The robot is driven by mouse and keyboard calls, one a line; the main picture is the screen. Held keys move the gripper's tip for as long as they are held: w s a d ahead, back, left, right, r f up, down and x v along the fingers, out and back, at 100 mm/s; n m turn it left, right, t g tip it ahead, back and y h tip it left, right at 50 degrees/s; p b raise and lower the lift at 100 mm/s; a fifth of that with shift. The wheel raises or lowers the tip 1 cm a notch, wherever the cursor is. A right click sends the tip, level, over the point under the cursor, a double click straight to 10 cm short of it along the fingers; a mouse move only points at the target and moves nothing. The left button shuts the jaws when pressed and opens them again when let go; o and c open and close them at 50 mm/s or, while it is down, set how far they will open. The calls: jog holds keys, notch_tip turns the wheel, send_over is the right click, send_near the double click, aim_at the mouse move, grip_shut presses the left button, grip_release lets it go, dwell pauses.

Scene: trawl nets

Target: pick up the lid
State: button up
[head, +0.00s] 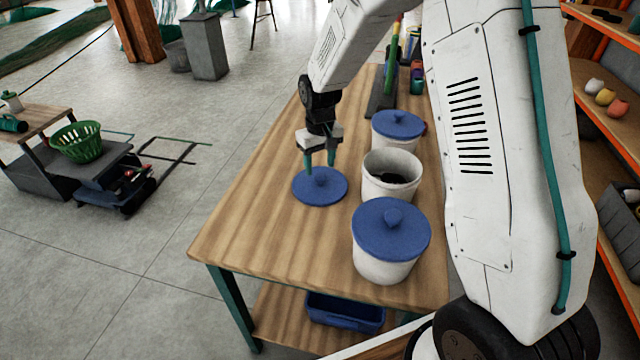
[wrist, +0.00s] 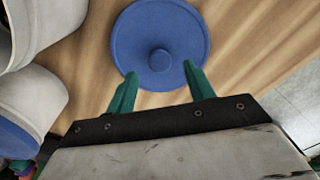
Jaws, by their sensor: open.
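A blue round lid (head: 319,188) with a knob in its middle lies flat on the wooden table, left of an open white pot (head: 390,176). In the wrist view the lid (wrist: 160,32) lies just past my fingertips, its knob at its centre. My gripper (head: 320,160) is open, with green fingers pointing down above the lid. In the wrist view my gripper (wrist: 159,80) has its two fingers apart, with nothing between them but the lid's near edge below. I cannot tell whether the fingertips touch the lid.
A white pot with a blue lid (head: 390,230) stands at the table's front right, and another lidded pot (head: 397,126) stands behind the open one. The wooden table (head: 255,215) is bare to the left. A blue bin (head: 345,312) sits on the lower shelf.

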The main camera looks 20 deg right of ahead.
aim_at(320, 175)
notch_tip(320, 175, down, 4)
jog(key=shift+f, duration=0.2)
jog(key=c, duration=1)
jog(key=shift+r, duration=0.15)
